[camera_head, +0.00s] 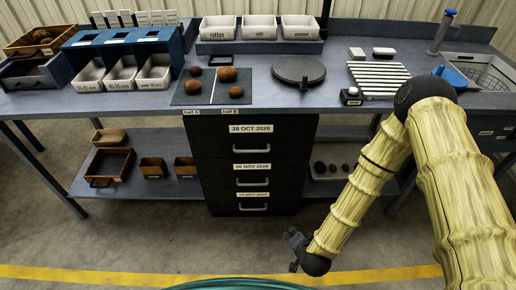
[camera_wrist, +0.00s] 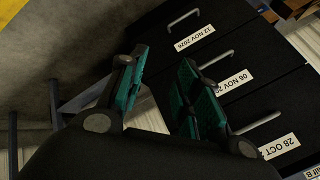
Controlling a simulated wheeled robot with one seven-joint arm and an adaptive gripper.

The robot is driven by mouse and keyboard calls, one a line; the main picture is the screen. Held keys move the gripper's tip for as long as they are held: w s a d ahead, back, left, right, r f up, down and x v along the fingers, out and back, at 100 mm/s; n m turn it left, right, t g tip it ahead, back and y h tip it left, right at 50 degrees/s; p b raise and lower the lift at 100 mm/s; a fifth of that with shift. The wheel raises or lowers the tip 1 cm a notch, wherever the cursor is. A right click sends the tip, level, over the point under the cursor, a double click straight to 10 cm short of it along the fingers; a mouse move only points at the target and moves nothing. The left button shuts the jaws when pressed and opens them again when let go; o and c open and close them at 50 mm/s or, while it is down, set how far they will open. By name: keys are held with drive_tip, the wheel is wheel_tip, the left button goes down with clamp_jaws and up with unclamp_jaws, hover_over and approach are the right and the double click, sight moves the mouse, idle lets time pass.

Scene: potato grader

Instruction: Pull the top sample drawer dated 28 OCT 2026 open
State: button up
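The top sample drawer (camera_head: 222,138) is the upper of three dark drawers under the bench and looks closed. Its white label (camera_head: 251,128) reads 28 OCT 2026, and its grey bar handle (camera_head: 252,150) is below the label. In the wrist view this label (camera_wrist: 278,146) is upside down at lower right, with the handle (camera_wrist: 258,122) beside it. My gripper (camera_head: 294,246) is low in front of the cabinet, right of the drawers and apart from them. In the wrist view my gripper (camera_wrist: 160,90) has its teal-padded fingers spread, with nothing between them.
The 06 NOV drawer (camera_head: 222,172) and 12 NOV drawer (camera_head: 225,203) below look closed. A lower shelf (camera_head: 215,180) flanks the cabinet. The floor in front is clear.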

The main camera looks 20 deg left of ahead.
drive_tip(key=w+a+r+m+t+y, duration=0.1)
drive_tip(key=w+a+r+m+t, duration=0.4)
drive_tip(key=w+a, duration=0.5)
drive_tip(key=m+t+p, duration=0.2)
drive_tip(key=m+t, duration=0.1)
drive_tip(key=m, duration=0.1)
approach(255, 151)
drive_tip(key=w, duration=0.1)
drive_tip(key=x, duration=0.3)
drive_tip(key=p+x, duration=0.1)
drive_tip(key=x, duration=0.5)
drive_tip(key=shift+w+a+f+p, duration=0.25)
drive_tip(key=shift+a+f+p, duration=0.05)
drive_tip(key=shift+f+p, duration=0.1)
clamp_jaws()
